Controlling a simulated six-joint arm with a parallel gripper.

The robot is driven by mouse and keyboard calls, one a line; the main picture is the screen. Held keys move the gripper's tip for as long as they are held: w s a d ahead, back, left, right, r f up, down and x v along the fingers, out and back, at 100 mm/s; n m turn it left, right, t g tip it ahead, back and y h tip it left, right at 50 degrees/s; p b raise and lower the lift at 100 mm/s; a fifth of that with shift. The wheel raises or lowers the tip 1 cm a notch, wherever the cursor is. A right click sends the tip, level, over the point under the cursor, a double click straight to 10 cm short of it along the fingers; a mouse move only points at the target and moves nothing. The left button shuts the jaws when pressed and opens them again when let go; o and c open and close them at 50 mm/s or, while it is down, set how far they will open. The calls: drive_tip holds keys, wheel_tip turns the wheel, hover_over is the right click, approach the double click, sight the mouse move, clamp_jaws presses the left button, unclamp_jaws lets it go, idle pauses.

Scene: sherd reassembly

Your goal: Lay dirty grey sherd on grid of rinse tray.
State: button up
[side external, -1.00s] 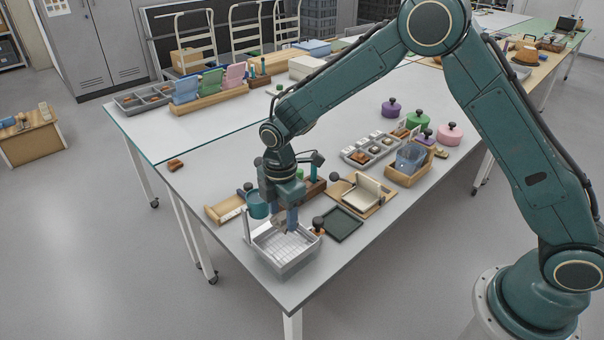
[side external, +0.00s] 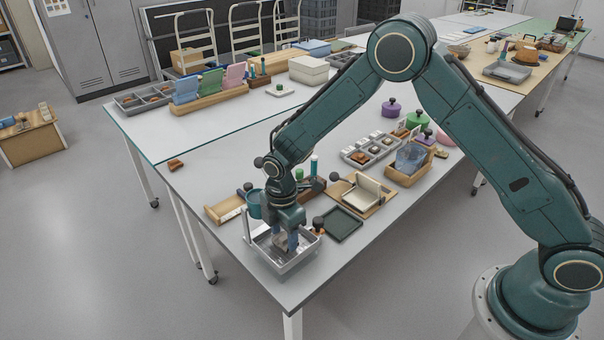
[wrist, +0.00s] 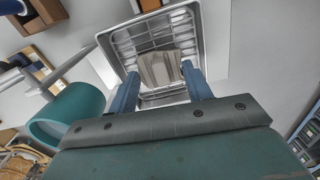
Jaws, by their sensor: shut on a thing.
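The grey sherd (wrist: 158,68) is between the two blue fingers of my gripper (wrist: 160,76) in the wrist view. The gripper is shut on it. The rinse tray (side external: 292,267) is a metal tray near the front corner of the table. My gripper (side external: 285,241) is low inside the tray's outline, pointing down, and hides part of the interior. The tray's barred grid (wrist: 145,42) shows beyond the sherd in the wrist view. I cannot tell whether the sherd touches the grid.
A dark flat tray (side external: 342,225) lies to the right, near a dark round knob (side external: 318,222). A wooden tray (side external: 224,209) is at the left.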

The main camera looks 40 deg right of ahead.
sight(284, 236)
drive_tip(key=shift+f, duration=0.1)
drive_tip(key=o, duration=1)
drive_tip(key=shift+c, duration=0.2)
wheel_tip(284, 236, up, 12)
idle(0.8)
